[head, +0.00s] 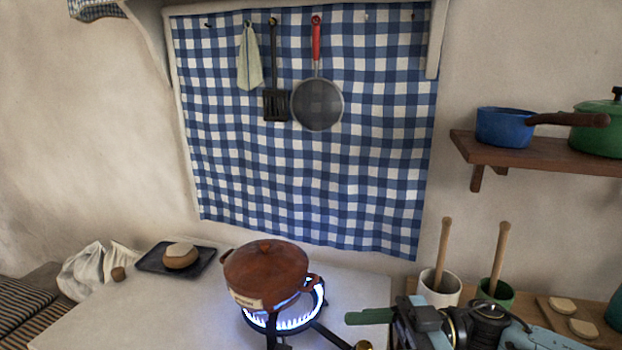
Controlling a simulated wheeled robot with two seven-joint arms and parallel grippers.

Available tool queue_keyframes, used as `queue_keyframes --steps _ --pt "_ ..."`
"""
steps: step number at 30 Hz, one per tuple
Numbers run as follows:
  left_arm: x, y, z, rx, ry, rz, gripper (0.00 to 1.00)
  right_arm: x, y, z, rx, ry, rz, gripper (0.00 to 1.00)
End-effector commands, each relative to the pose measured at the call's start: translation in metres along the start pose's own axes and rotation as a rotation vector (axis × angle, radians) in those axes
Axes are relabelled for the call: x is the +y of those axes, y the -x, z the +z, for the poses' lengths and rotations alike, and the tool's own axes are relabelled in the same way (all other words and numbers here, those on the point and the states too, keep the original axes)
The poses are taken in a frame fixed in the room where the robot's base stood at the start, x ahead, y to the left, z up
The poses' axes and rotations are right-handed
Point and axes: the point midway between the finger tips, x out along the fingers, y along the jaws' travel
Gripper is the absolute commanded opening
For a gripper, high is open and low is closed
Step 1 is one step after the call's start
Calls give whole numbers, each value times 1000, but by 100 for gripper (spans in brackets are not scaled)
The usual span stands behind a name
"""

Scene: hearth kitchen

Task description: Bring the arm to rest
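My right arm comes in at the bottom right, and its gripper (420,322) is at the right side of the stove top, right of the lit burner. A green bar-like piece (370,316) sticks out to the left from it; I cannot tell whether it is a finger or a held handle. The fingertips are not clear, so open or shut does not show. My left gripper is not in view. A brown lidded pot (266,272) sits on the burner (290,318) with blue flames, left of and apart from the gripper.
A dark tray (150,262) with a round loaf-like thing (181,256) and a white cloth (95,268) lie at left. A white cup (440,290) and a green cup (495,293) with wooden handles stand behind my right arm. A shelf (540,152) holds a blue pan (503,127).

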Motion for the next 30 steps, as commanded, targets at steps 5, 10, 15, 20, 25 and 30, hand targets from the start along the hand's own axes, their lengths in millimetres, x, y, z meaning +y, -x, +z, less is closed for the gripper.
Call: queue_keyframes --steps 5,10,15,20,25,30 --pt "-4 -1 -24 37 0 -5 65 9 -25 1 72 45 145 52" --pt "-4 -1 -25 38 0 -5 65 22 -44 0 129 79 356 52" --pt "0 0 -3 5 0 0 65 38 -45 8 131 69 688 52" --pt "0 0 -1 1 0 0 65 43 -18 32 23 -12 1005 52" --pt "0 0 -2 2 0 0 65 20 26 77 -204 -173 1275 52" --pt "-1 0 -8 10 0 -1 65 -38 73 128 -509 -397 1432 52"
